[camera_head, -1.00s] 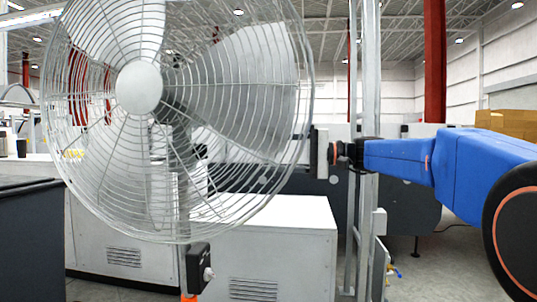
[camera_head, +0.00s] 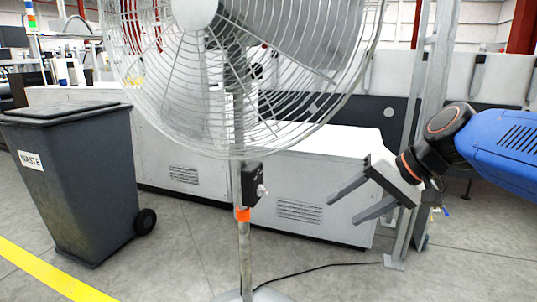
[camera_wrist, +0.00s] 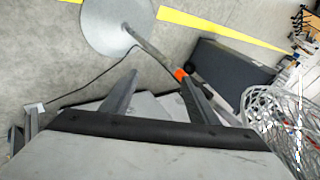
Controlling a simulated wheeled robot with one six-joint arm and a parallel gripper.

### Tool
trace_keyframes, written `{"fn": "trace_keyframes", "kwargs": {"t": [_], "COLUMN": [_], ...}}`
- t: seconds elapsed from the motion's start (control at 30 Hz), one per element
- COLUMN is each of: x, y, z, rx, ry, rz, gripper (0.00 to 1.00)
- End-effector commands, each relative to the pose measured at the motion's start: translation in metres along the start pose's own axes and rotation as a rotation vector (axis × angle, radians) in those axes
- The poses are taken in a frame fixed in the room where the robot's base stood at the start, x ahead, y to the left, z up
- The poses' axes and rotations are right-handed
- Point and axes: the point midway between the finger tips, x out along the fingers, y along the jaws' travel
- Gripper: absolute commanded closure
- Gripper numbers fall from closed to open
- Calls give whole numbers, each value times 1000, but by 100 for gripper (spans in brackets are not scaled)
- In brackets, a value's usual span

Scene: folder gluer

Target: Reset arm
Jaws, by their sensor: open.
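My gripper (camera_head: 348,203) is at the right of the head view, at the end of my blue arm. Its two grey fingers are spread apart, with nothing between them. They point left and down, toward the pole of a large fan (camera_head: 290,95). In the wrist view my gripper (camera_wrist: 165,85) shows its two fingers apart. The fan's pole with an orange band (camera_wrist: 180,74) appears close to the right finger in that picture; I cannot tell the real gap.
A dark waste bin (camera_head: 75,185) stands at the left by a yellow floor line (camera_head: 45,270). A white machine cabinet (camera_head: 310,180) is behind the fan. A metal upright (camera_head: 425,100) stands close to my arm. A cable (camera_head: 315,268) runs along the floor.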

Motion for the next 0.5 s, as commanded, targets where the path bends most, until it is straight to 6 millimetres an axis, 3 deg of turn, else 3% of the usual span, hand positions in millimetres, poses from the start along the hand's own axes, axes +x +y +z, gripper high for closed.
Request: {"fn": "trace_keyframes", "kwargs": {"t": [0.03, 0.2, 0.3, 0.5], "x": [3, 9, 9, 7], "y": [21, 94, 128, 173], "z": [19, 64, 82, 103], "rx": [-35, -165, -239, -354], "ry": [12, 57, 81, 117], "rz": [65, 281, 382, 514], "gripper": [46, 46, 46, 46]}}
